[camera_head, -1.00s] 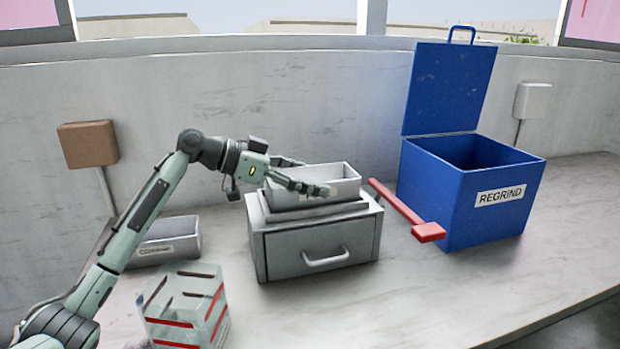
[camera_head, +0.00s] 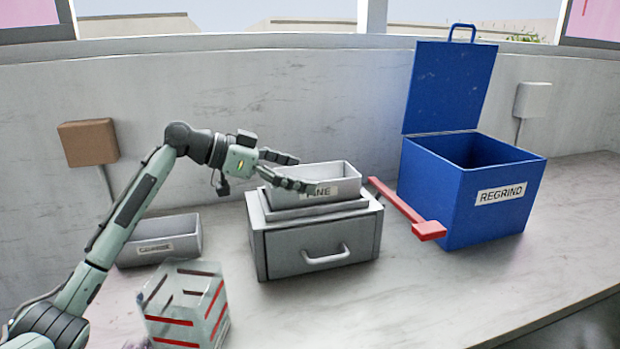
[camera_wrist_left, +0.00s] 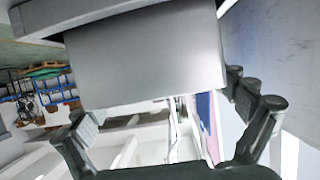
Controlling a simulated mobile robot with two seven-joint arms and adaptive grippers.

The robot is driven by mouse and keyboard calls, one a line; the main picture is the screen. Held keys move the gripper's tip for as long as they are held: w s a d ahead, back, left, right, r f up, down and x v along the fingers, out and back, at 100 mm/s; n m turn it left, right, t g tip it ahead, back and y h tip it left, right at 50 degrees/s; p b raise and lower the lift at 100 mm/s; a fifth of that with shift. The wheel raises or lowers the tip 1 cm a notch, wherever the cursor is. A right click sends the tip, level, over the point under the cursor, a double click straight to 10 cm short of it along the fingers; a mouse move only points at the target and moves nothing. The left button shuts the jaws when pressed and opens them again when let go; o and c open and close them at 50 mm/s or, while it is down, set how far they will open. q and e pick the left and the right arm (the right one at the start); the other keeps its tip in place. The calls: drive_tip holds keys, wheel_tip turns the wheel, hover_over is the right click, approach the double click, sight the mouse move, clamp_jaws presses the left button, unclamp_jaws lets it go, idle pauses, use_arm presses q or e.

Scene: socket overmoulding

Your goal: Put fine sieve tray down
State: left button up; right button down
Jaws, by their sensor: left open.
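The fine sieve tray (camera_head: 345,183) is a light grey open box with a partly covered label ending in "INE". It sits level on the stepped top of a grey drawer unit (camera_head: 285,248). My left gripper (camera_head: 303,173) is open at the tray's left end, with one finger in front of its near side and the other behind it. In the left wrist view the gripper (camera_wrist_left: 170,125) shows spread fingers, with a large plain grey face (camera_wrist_left: 145,55), seemingly the tray's end, beyond them. Contact between fingers and tray cannot be told. My right gripper is not in view.
A second grey tray (camera_head: 185,240) with a blurred label stands at left. A clear box with red slots (camera_head: 185,305) is in front of it. A blue REGRIND bin (camera_head: 475,215) with raised lid and a red bar (camera_head: 400,203) are at right. The front right counter is clear.

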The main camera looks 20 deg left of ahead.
use_arm(q)
drive_tip(key=b+v, duration=0.1)
drive_tip(key=v, duration=0.8)
drive_tip(key=shift+s+a, duration=0.1)
drive_tip(key=shift+a, duration=0.05)
drive_tip(key=shift+s+a+r, duration=0.15)
drive_tip(key=shift+a, duration=0.05)
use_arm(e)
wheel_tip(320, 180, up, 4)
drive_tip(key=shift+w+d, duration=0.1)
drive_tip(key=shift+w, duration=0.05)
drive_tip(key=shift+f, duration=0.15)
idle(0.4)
